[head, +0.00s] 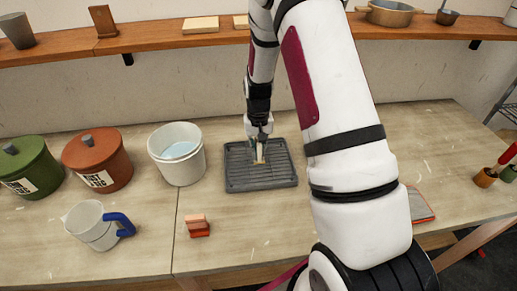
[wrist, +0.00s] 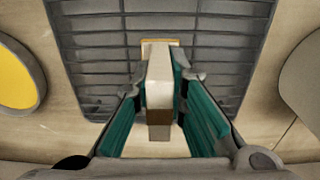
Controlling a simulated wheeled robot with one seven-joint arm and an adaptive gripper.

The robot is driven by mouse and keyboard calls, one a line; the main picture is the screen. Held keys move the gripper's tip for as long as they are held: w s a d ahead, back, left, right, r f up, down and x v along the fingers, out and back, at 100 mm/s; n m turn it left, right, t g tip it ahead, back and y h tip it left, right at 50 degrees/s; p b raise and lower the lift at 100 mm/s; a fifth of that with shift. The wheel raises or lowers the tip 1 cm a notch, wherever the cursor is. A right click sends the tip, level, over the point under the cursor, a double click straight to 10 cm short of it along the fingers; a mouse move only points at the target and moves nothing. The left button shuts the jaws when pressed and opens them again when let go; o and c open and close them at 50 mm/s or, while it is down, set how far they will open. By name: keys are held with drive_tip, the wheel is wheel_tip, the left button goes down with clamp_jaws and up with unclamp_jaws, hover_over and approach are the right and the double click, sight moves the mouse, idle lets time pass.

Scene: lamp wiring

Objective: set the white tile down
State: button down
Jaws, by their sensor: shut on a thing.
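The white tile (wrist: 159,80) is held on edge between the green finger pads of my gripper (wrist: 160,95), which is shut on it. The tile has a cream-white face and a brown band on its near end. In the head view, my gripper (head: 259,148) points down over the dark grey ribbed tray (head: 262,183), with the pale tile (head: 260,158) at its tips. The tray's slatted surface also fills the upper middle of the wrist view (wrist: 215,50). I cannot tell whether the tile touches the tray.
A white bucket (head: 178,172) stands close left of the tray. Further left are a red-brown pot (head: 97,150), a green pot (head: 28,158) and a blue-handled jug (head: 92,228). A small orange block (head: 198,229) lies in front. A shelf (head: 150,45) runs along the wall.

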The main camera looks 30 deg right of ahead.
drive_tip(key=c, duration=1.6)
unclamp_jaws()
wheel_tip(320, 180, up, 12)
drive_tip(key=shift+a+r+b, duration=0.1)
drive_tip(key=shift+r+b, duration=0.1)
drive_tip(key=shift+b, duration=0.85)
drive_tip(key=s+a+r+n+t, duration=0.1)
drive_tip(key=s+a+r, duration=0.3)
drive_tip(key=r, duration=0.3)
drive_tip(key=s+a+r+n+t, duration=0.1)
drive_tip(key=s+a+r+t, duration=0.2)
drive_tip(key=r, duration=0.4)
drive_tip(key=s+a+r+n, duration=0.1)
drive_tip(key=s+a+r, duration=0.1)
drive_tip(key=s, duration=0.6)
drive_tip(key=s+a+r+n+t, duration=0.1)
drive_tip(key=s+a+r, duration=0.2)
drive_tip(key=s, duration=0.5)
drive_tip(key=shift+a+r+n+t, duration=0.3)
drive_tip(key=shift+a+r, duration=0.05)
drive_tip(key=shift+a, duration=0.2)
